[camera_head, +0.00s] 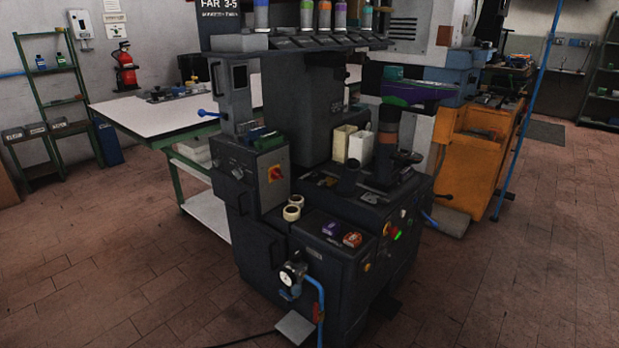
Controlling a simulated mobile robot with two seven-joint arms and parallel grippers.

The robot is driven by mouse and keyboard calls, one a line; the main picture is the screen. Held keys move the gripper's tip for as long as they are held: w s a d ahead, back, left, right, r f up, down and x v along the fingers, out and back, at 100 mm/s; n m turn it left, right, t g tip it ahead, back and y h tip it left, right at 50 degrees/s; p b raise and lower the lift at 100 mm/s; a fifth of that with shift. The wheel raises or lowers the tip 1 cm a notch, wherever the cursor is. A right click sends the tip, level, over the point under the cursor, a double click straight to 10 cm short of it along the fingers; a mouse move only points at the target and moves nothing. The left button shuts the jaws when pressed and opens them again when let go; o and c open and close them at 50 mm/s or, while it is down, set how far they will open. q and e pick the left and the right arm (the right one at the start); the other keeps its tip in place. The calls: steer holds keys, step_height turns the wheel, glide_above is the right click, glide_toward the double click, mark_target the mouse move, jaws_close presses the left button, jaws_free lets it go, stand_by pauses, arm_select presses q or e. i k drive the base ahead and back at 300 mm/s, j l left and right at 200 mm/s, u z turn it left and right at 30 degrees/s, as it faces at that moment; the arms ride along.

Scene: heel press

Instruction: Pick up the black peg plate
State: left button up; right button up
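I cannot pick out the black peg plate with certainty; the dark parts on the press table blend together. On the dark heel press (320,260), a tall dark cylinder (386,150) stands at the right of the worktop. A shorter dark cylinder (349,178) stands to its left. Small flat items (322,179) lie at the left of the worktop, too small to make out. Neither of my grippers is in view.
Tape rolls (292,212), a purple box (331,229) and a red round tin (352,239) lie on the press's front ledge. Pale bins (345,142) stand behind the cylinders. A white table (135,118) is at left, an orange cabinet (466,160) at right. The floor in front is mostly clear.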

mark_target(312, 175)
steer(key=i+l, duration=0.2)
steer(key=l, duration=0.15)
steer(key=i+l, duration=0.4)
steer(key=l, duration=0.25)
